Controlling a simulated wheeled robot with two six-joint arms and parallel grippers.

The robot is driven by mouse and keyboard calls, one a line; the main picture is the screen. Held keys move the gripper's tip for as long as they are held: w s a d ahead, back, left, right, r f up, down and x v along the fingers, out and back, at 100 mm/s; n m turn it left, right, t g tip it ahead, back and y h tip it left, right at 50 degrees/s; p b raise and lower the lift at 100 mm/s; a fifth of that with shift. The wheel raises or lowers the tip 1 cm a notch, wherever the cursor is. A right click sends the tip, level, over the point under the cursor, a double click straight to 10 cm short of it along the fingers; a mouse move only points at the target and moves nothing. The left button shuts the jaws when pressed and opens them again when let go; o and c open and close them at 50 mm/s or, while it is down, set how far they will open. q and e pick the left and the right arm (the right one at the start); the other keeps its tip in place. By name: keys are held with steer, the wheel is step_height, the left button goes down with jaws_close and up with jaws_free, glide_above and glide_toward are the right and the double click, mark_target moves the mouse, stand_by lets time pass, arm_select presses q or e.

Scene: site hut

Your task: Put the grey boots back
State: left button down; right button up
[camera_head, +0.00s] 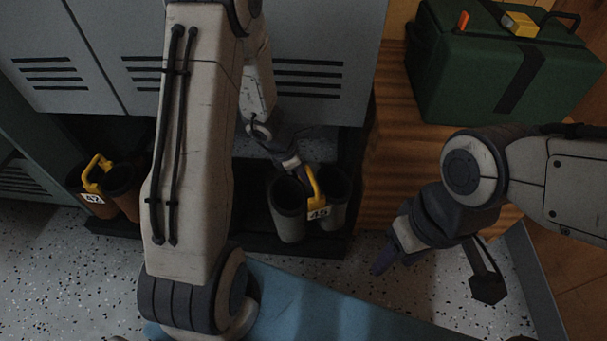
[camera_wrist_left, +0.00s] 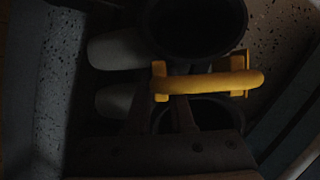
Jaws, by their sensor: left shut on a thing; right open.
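The pair of grey boots (camera_head: 289,215) stands roughly upright at the low dark rack (camera_head: 252,234) under the lockers. A yellow handle (camera_head: 314,186) and a tag reading 45 join the two boots. My left gripper (camera_head: 293,166) is shut on the yellow handle. In the left wrist view the handle (camera_wrist_left: 215,83) crosses between the dark boot openings (camera_wrist_left: 195,25), and the grey feet show at the left. I cannot tell whether the soles touch the rack. My right gripper (camera_head: 388,258) is open and apart from the boots, to their right.
A brown pair of boots (camera_head: 122,190) with a yellow handle and tag 42 stands on the rack at left. Grey lockers (camera_head: 325,45) rise behind. A green toolbox (camera_head: 505,75) sits on a wooden surface at right. A blue surface (camera_head: 315,305) lies in front. Speckled floor is clear at left.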

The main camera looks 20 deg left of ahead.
arm_select(q)
steer(key=shift+f, duration=0.45)
arm_select(e)
steer(key=shift+f, duration=0.5)
arm_select(q)
steer(key=shift+f+b, duration=0.2)
steer(key=shift+b, duration=0.15)
steer(key=c, duration=0.8)
jaws_free()
arm_select(e)
steer(key=shift+f, duration=0.15)
arm_select(q)
steer(key=shift+o, duration=0.2)
